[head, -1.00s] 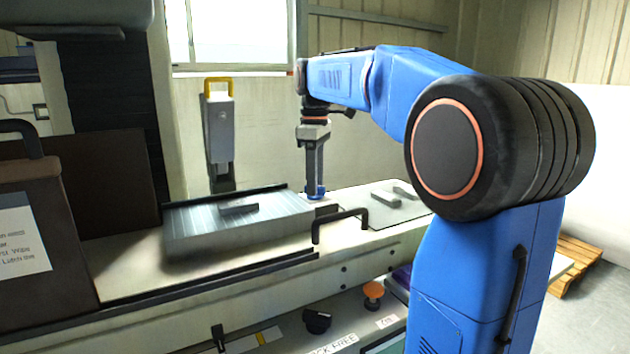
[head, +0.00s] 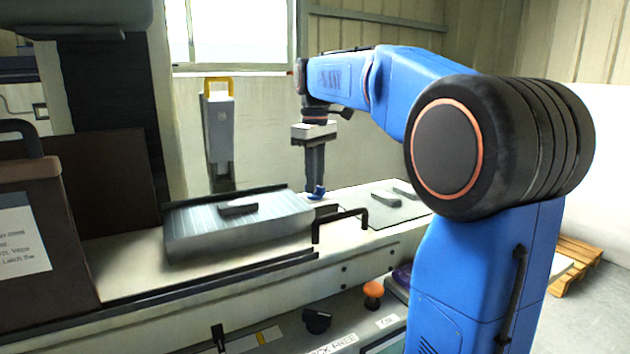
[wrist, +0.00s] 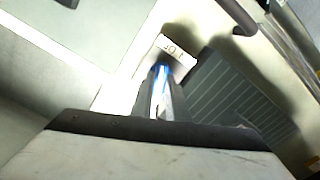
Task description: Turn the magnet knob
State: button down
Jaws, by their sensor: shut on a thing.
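The blue magnet knob (head: 317,191) sits at the right end of the grey ribbed magnetic chuck (head: 190,232). My gripper (head: 315,186) points straight down and is shut on the knob. In the wrist view the blue of the knob (wrist: 161,73) shows between my fingertips (wrist: 160,85), mostly hidden by the fingers. A small white label with dark letters (wrist: 177,50) lies just beyond it. The chuck's ribbed top (wrist: 228,88) is to the right in that view.
A small grey block (head: 238,207) rests on the chuck. A black bar handle (head: 341,222) stands in front of the knob. Grey pieces (head: 386,200) lie on a plate to the right. A yellow-topped grey unit (head: 219,130) stands behind. An orange knob (head: 373,289) is on the shelf below.

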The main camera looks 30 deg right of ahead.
jog(key=m, duration=1.4)
dwell(0.5)
jog(key=c, duration=1.7)
grip_release()
notch_tip(320, 180, up, 18)
jog(key=shift+f, duration=0.25)
